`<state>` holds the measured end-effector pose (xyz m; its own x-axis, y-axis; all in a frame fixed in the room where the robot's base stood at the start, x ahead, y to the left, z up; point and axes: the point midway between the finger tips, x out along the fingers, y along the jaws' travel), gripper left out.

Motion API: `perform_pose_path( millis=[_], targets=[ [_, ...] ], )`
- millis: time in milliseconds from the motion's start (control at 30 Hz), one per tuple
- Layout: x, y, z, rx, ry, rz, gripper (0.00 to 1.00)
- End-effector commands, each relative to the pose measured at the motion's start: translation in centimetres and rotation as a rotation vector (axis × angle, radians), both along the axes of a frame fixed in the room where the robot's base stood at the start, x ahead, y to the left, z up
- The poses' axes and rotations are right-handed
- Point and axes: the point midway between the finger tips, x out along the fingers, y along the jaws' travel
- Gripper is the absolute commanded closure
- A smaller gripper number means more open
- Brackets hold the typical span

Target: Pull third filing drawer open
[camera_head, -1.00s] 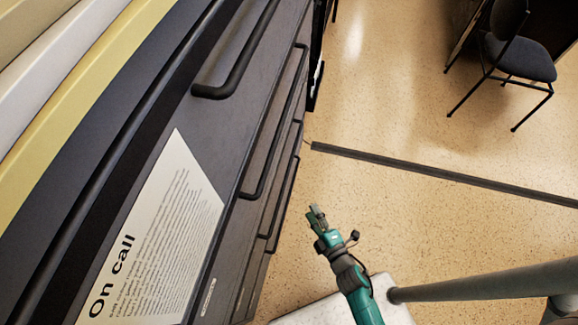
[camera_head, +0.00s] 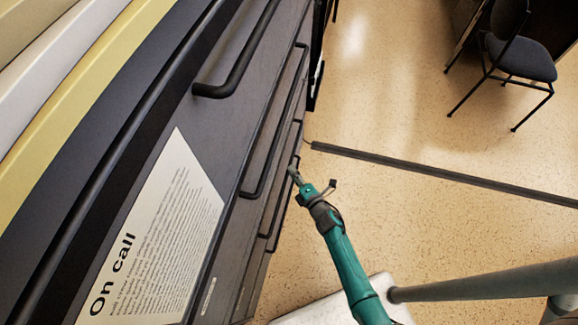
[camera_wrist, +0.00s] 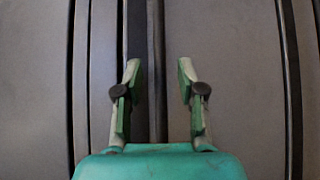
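The dark grey filing cabinet (camera_head: 226,158) stands at the left in the head view, its drawers stacked downward with long black bar handles. The top handle (camera_head: 237,68) and a second handle (camera_head: 274,130) show clearly. Lower handles (camera_head: 270,232) are narrow and partly overlapped. My gripper (camera_head: 294,172) is close to the drawer fronts at the lower handles. In the wrist view my gripper (camera_wrist: 158,72) is open, with a dark upright bar or strip (camera_wrist: 156,40) between its fingertips. I cannot tell whether the fingers touch it. The drawers in view look shut.
A dark strip (camera_head: 440,174) crosses the speckled floor. A chair (camera_head: 520,58) stands at the upper right.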

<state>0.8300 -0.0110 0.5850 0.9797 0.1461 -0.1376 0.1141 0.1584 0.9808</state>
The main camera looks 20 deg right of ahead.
Motion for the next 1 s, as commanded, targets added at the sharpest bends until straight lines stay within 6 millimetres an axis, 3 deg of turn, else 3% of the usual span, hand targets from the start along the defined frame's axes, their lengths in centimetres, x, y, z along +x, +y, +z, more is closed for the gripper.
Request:
perform_pose_path(
  millis=[100, 300, 667, 700, 833, 867, 1000],
  targets=[
    [1.8, 0.3, -0.2, 0.000, -0.001, 0.001, 0.61],
    [3.4, 0.5, -0.5, 0.001, 0.000, 0.000, 0.61],
    [3.9, 0.6, -0.6, 0.000, 0.001, -0.001, 0.61],
    [3.9, 0.6, -0.5, 0.000, 0.001, -0.001, 0.63],
    [3.9, 0.6, -0.5, 0.000, 0.001, -0.001, 0.96],
    [3.9, 0.6, -0.5, 0.000, 0.001, -0.001, 1.00],
    [3.9, 0.6, -0.6, 0.000, 0.001, -0.001, 1.00]
  ],
)
